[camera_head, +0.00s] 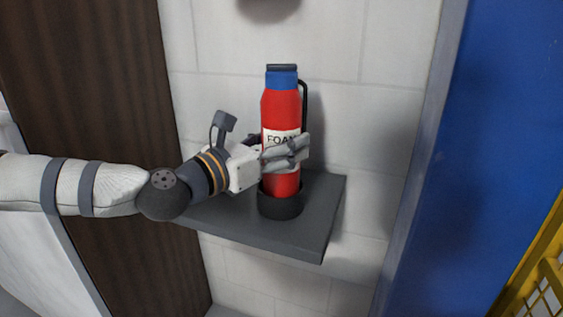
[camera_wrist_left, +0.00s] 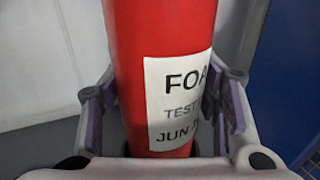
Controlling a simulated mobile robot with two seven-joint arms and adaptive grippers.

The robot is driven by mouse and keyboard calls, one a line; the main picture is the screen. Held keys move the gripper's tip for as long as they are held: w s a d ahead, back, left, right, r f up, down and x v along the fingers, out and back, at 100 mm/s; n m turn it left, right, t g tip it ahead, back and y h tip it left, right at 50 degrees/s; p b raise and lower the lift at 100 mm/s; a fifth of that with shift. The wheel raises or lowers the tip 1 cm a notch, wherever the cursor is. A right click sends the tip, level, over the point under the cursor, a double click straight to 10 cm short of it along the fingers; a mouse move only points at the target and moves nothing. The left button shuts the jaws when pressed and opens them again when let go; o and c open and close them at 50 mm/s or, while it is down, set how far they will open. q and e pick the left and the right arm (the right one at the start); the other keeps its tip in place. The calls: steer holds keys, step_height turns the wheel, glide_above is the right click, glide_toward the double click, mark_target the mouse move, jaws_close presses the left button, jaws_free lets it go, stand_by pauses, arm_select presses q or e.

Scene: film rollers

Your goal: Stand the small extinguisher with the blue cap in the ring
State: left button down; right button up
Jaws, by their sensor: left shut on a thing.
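The small red extinguisher (camera_head: 282,108) with the blue cap (camera_head: 282,78) stands upright in the head view. Its white label reads FOAM. My left gripper (camera_head: 285,152) is shut around its body at the lower part of the label. The black ring (camera_head: 281,205) sits on the grey shelf, and the extinguisher's lower end is inside it or directly behind its rim; the base is hidden. In the left wrist view the red body (camera_wrist_left: 160,60) fills the space between the two fingers. My right gripper is not in view.
The grey shelf (camera_head: 320,215) projects from a white tiled wall (camera_head: 350,60). A blue panel (camera_head: 490,150) stands at the right, with a yellow mesh frame (camera_head: 545,290) at its lower right. A dark brown panel (camera_head: 90,80) is at the left.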

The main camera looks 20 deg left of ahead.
arm_select(q)
step_height(320, 180, down, 2)
steer(key=shift+f, duration=0.15)
steer(key=c, duration=0.6)
jaws_free()
steer(key=shift+o, duration=0.2)
steer(key=v, duration=0.7)
steer(key=shift+s+a, duration=0.1)
steer(key=shift+s, duration=0.15)
